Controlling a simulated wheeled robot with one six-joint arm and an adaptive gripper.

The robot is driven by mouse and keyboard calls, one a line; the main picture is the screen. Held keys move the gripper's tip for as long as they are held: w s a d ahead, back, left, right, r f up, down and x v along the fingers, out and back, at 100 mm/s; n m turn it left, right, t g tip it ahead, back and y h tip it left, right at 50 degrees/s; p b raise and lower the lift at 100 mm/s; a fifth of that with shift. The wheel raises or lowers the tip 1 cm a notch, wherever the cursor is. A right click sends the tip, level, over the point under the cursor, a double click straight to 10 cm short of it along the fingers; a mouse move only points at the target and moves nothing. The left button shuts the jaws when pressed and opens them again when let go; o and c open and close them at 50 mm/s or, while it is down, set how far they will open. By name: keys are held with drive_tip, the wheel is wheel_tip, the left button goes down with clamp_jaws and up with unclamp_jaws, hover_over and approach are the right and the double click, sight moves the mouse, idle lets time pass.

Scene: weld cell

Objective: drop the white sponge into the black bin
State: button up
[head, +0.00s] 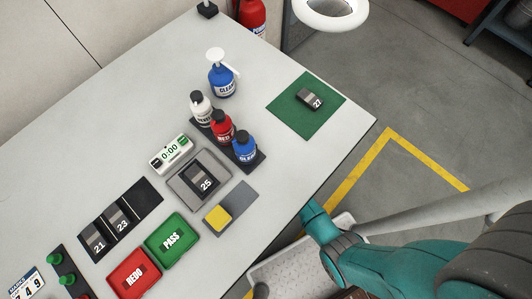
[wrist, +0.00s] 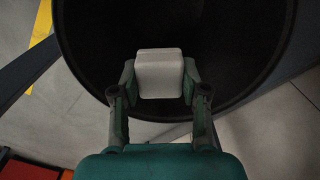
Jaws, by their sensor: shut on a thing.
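In the wrist view, my gripper (wrist: 160,92) is shut on the white sponge (wrist: 160,73), which sits between its two fingers. The black bin (wrist: 265,40) opens as a large round mouth behind the sponge. The sponge lies within the bin's outline in that view; its height above the rim cannot be told. In the head view my teal arm reaches down at the lower right, and the gripper, the white sponge and the bin do not show there.
A yellow floor line (head: 360,172) runs beyond the table's right edge.

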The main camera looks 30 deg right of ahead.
drive_tip(key=shift+f, duration=0.25)
drive_tip(key=o, duration=1.2)
drive_tip(key=shift+r, duration=0.1)
drive_tip(key=shift+r, duration=3.65)
